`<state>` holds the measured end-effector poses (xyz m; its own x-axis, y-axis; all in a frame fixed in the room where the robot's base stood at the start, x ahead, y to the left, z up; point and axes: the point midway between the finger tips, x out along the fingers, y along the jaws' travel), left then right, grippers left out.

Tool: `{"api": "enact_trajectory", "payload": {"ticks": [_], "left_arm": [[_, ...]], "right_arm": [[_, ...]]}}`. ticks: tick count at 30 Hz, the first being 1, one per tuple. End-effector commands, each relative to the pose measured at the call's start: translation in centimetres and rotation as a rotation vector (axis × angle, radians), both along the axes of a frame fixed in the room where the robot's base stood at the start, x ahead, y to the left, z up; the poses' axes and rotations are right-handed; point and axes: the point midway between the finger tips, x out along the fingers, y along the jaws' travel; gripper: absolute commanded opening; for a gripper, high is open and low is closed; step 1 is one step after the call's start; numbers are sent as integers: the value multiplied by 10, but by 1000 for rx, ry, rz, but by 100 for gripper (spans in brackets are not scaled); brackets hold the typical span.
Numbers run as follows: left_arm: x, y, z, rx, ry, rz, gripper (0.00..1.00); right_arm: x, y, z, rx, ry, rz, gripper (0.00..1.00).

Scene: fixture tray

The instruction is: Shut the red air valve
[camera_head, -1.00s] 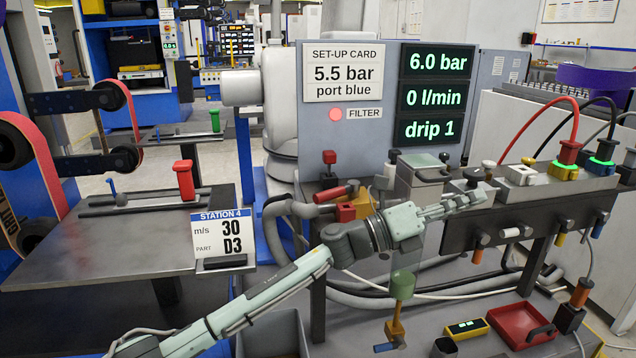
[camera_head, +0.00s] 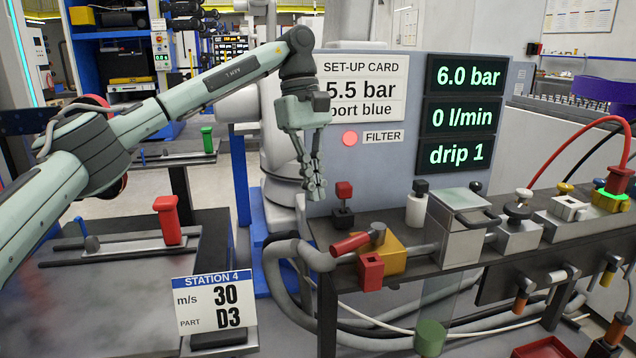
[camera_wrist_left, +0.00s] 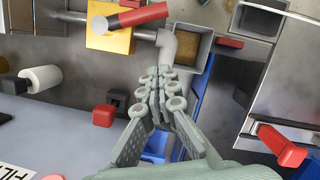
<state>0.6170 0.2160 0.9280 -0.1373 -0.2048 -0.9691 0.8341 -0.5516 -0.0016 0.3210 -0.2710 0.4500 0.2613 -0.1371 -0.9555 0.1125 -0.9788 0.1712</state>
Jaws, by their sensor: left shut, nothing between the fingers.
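The air valve is a brass-yellow body (camera_head: 398,262) with a red lever (camera_head: 352,244) on top and a red block (camera_head: 370,271) on its front. It sits in a grey pipe on the bench, and the lever lies roughly along the pipe, slightly angled. In the left wrist view the lever (camera_wrist_left: 137,16) shows at the top, over the yellow body (camera_wrist_left: 108,40). My left gripper (camera_head: 317,190) points down, shut and empty, above and left of the valve, apart from it. Its fingers (camera_wrist_left: 160,78) show in the left wrist view. My right gripper is out of view.
A black-based red knob (camera_head: 344,190) and a white cylinder (camera_head: 417,208) stand behind the valve. A grey lidded box (camera_head: 462,245) is right of it. A red lever (camera_head: 167,220) stands on the left table. The panel (camera_head: 345,150) rises close behind the gripper.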

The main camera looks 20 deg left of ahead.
Motion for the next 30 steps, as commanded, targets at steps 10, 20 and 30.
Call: {"api": "enact_trajectory", "payload": {"ticks": [10,20,30], "left_arm": [[-12,-19,-64,-2,-2,-2,0],[-30,-46,-57,-4,0,3,0],[-31,-48,-57,-4,-1,2,0]], "right_arm": [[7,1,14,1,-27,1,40],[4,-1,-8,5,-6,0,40],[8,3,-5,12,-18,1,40]]}}
